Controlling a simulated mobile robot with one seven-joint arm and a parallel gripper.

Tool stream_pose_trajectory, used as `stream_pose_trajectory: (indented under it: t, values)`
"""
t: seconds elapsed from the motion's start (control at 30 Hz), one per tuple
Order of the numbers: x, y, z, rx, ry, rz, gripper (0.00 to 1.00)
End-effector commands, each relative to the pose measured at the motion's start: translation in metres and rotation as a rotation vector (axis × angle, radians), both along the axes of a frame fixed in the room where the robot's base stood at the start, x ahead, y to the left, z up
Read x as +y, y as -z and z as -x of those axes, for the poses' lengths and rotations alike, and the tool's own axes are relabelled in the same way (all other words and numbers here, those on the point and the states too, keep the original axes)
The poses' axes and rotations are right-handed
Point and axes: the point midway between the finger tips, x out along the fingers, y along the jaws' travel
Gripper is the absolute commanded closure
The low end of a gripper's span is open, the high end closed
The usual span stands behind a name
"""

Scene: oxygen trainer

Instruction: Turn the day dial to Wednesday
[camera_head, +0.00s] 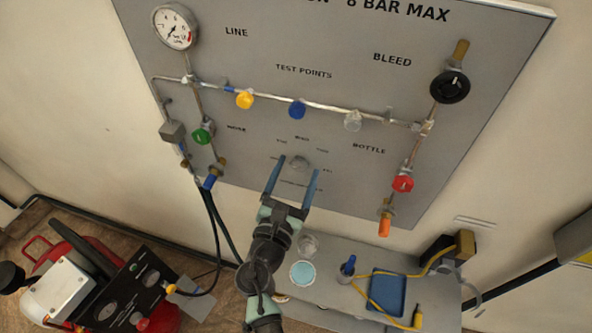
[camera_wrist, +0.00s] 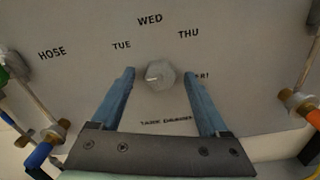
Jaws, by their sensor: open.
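The day dial (camera_wrist: 161,76) is a small round grey knob on the grey panel. TUE is at its upper left, WED above, THU at upper right, and a partly hidden label, likely FRI, at right. A faint light mark shows on the knob's left side; which day it points to is unclear. In the head view the dial (camera_head: 298,162) sits low in the middle of the panel. My gripper (camera_wrist: 159,70) is open and empty, its two blue fingers on either side of the dial in the picture, with gaps to both. In the head view my gripper (camera_head: 299,166) reaches up to the dial from below.
The panel (camera_head: 320,45) carries a gauge (camera_head: 175,27), pipes, a green valve knob (camera_head: 202,135), a red one (camera_head: 403,184) and a black bleed knob (camera_head: 450,87). A shelf (camera_head: 340,308) with a blue tray (camera_head: 388,291) is below. A red-and-black machine (camera_head: 120,300) stands lower left.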

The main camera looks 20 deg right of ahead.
Motion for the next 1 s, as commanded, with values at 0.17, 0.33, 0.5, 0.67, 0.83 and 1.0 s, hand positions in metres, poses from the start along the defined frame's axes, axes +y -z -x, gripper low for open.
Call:
stream_pose_trajectory:
  t: [0.17,0.33,0.5,0.67,0.83,1.0]
  values:
    - [-0.0001,0.0000,0.0000,0.000,0.000,0.000,0.22]
    - [0.0001,0.0000,0.0001,0.000,0.000,0.000,0.49]
    - [0.0001,0.0000,0.0002,0.000,0.000,0.000,0.79]
    - [0.0002,0.0000,0.0002,0.000,0.000,0.000,1.00]
    - [0.0001,0.0005,0.0003,-0.006,0.000,-0.007,1.00]
    - [0.0003,0.0020,0.0003,-0.035,0.000,-0.043,1.00]
